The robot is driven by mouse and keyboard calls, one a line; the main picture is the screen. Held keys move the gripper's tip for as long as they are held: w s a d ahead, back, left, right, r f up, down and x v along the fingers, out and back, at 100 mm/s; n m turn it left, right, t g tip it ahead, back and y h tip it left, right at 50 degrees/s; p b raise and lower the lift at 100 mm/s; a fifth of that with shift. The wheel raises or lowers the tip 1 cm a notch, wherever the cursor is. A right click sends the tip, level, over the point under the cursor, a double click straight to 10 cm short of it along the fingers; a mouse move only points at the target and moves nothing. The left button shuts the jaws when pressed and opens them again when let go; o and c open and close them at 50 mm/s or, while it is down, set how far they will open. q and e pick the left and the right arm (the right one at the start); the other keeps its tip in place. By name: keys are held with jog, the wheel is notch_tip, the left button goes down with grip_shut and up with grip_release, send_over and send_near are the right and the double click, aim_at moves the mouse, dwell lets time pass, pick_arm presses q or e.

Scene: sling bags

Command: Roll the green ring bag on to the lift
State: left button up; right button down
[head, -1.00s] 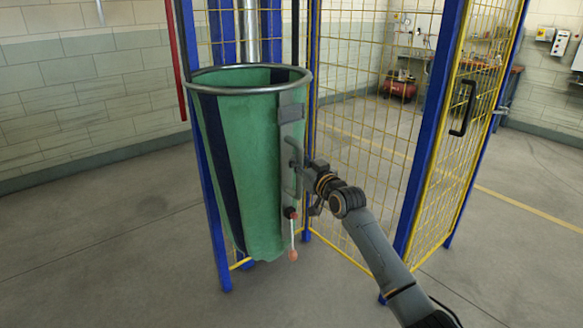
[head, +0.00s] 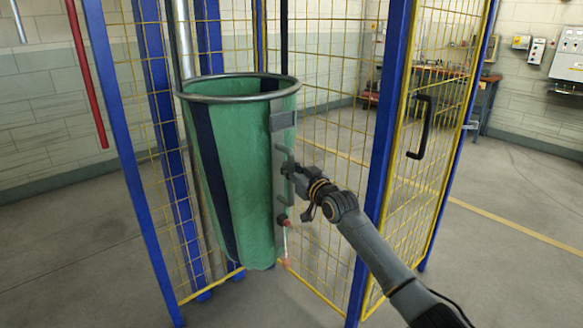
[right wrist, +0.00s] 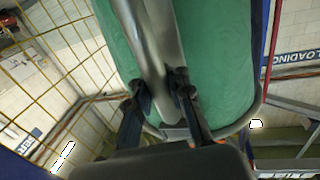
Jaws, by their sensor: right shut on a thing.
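The green ring bag (head: 232,165) hangs upright from a grey metal ring, with dark blue vertical strips. It stands in front of the blue-posted cage of the lift (head: 150,150), and its lower end is near the cage's bottom edge. A grey plate with a handle runs down its right side. My right gripper (head: 290,170) is shut on the handle; in the right wrist view the fingers (right wrist: 165,95) close around the grey bar against the green cloth. My left gripper is not in view.
Yellow mesh panels with blue posts (head: 375,150) stand behind and right of the bag. A mesh door with a black handle (head: 424,125) is at the right. A workbench (head: 455,85) is at the back. Floor is open at the left.

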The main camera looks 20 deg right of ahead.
jog(key=shift+d, duration=0.55)
jog(key=c, duration=1.5)
grip_release()
jog(key=shift+o, duration=1.4)
jog(key=shift+d+f, duration=0.1)
jog(key=shift+d, duration=0.3)
jog(key=shift+a, duration=0.1)
jog(key=shift+a, duration=0.1)
jog(key=shift+s, duration=0.1)
jog(key=s+d, duration=0.1)
jog(key=s, duration=1)
jog(key=shift+s+d, duration=0.35)
jog(key=shift+s, duration=0.05)
